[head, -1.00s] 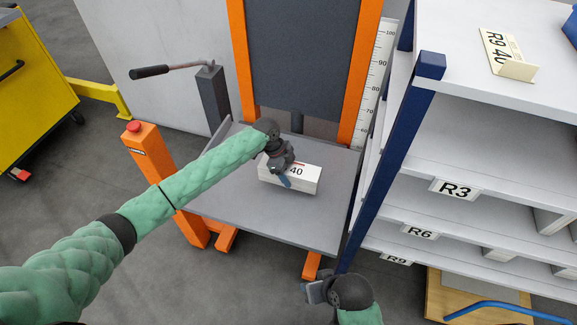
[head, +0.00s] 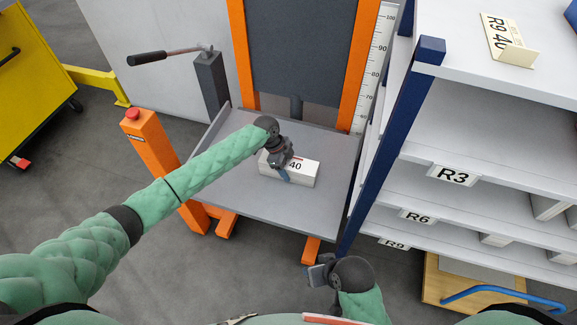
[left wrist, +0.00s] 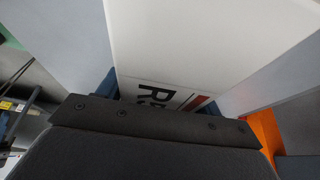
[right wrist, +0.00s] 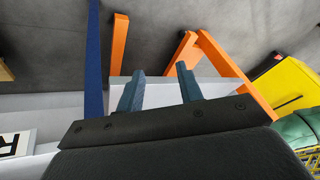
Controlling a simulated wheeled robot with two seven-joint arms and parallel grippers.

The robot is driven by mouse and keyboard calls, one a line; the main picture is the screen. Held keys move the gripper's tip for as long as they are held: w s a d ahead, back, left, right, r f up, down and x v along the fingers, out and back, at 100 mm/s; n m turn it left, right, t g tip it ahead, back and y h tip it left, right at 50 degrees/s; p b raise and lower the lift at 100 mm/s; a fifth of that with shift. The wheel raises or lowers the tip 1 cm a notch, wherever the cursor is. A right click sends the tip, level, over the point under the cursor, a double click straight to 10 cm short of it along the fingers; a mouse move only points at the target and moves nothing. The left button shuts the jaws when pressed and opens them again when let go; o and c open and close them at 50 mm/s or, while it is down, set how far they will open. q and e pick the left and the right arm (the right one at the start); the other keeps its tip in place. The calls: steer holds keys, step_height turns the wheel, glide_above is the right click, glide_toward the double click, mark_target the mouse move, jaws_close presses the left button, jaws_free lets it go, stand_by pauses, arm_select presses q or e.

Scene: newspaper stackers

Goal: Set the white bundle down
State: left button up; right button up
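A white shelf rack with a blue post (head: 395,140) stands close on the platform's right. An orange post with a red button (head: 150,150) and a lever (head: 165,57) are on its left. Orange uprights (head: 357,65) stand behind. Bare platform surrounds the bundle.

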arm_select(q)
steer(key=o, duration=0.3)
arm_select(e)
steer(key=shift+a, duration=0.15)
arm_select(q)
steer(key=shift+r, duration=0.2)
steer(key=shift+a+r, duration=0.15)
steer(key=shift+r, duration=0.05)
steer(key=v, duration=0.7)
steer(key=shift+w+r+b, duration=0.15)
steer(key=shift+r+b, duration=0.05)
steer(key=shift+b, duration=0.15)
steer(key=shift+v, duration=2.05)
arm_select(e)
steer(key=x, duration=0.3)
steer(key=shift+s+f, duration=0.3)
